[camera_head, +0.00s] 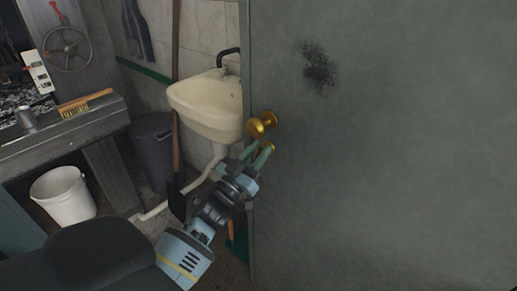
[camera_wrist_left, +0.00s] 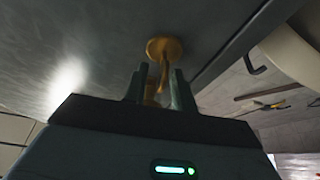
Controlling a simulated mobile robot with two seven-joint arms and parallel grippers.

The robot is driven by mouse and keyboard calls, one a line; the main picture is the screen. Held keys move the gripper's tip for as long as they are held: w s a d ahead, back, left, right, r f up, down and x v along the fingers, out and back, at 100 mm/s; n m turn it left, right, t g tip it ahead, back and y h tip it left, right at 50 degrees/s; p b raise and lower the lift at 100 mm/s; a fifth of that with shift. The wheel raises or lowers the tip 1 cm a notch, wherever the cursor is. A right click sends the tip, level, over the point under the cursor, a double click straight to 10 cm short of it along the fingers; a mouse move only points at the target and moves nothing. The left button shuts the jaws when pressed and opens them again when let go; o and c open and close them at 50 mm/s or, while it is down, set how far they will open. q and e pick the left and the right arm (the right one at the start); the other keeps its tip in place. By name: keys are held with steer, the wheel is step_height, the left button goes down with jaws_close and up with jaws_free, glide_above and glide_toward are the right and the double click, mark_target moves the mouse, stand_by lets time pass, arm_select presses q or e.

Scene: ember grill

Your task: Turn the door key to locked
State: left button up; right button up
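The grey-green door (camera_head: 390,150) fills the right half of the head view. A round brass knob (camera_head: 262,122) sticks out near its left edge, and it also shows in the left wrist view (camera_wrist_left: 163,47). Just below the knob is a smaller brass piece, seemingly the key (camera_head: 267,147), partly hidden by my gripper. My left gripper (camera_head: 257,154) is at this piece, its fingers apart on either side of it. In the left wrist view brass shows between the fingers (camera_wrist_left: 160,92), with a gap left; contact is unclear. The key's turn angle cannot be read. My right gripper is not in view.
A cream sink (camera_head: 207,102) hangs on the wall left of the door edge. A shovel (camera_head: 176,180), a dark bin (camera_head: 152,150) and a white bucket (camera_head: 63,195) stand further left. A brush (camera_head: 86,103) lies on the grill ledge (camera_head: 60,133).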

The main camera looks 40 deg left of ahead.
arm_select(q)
steer(key=shift+w+r, duration=0.1)
steer(key=shift+w, duration=0.2)
jaws_close()
